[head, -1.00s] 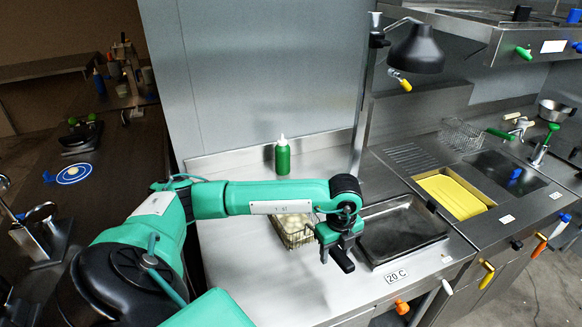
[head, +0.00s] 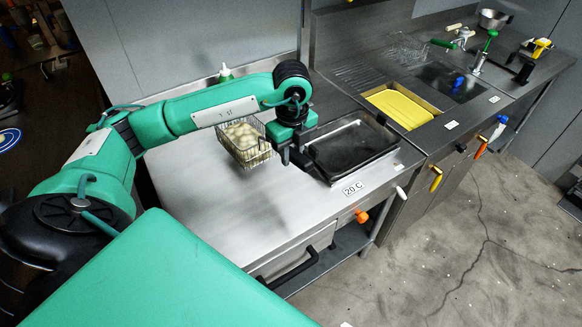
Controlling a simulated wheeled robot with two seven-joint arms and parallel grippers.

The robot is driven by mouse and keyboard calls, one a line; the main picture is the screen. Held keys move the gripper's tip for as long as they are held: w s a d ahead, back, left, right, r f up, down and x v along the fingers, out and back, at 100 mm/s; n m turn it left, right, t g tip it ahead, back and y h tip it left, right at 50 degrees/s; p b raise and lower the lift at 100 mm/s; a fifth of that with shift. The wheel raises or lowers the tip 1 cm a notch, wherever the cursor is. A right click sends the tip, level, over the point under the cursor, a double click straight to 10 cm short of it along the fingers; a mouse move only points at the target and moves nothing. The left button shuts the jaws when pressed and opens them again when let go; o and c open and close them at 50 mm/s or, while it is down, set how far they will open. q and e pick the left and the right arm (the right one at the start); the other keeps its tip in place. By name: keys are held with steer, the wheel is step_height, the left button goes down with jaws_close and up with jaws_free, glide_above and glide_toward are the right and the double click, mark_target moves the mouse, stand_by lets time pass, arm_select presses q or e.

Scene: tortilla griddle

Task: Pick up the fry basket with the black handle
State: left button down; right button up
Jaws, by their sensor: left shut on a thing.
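The wire fry basket (head: 240,152) holds several pale pieces of food. It is at the back of the steel counter, just left of my left gripper (head: 287,153). My left gripper is shut on the basket's black handle, which is mostly hidden by the jaws. The basket looks slightly tilted and seems to be just above the counter, though the gap is hard to judge. My right gripper is not in view.
A dark steel tray (head: 312,158) lies close to the right of the gripper. A yellow-filled basin (head: 405,107) and another wire basket with a green handle (head: 443,43) are farther right. The front counter (head: 240,220) is clear.

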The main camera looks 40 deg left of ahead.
arm_select(q)
step_height(320, 180, up, 13)
steer(key=b, duration=0.1)
steer(key=shift+r, duration=0.2)
steer(key=c, duration=1.7)
jaws_free()
jaws_close()
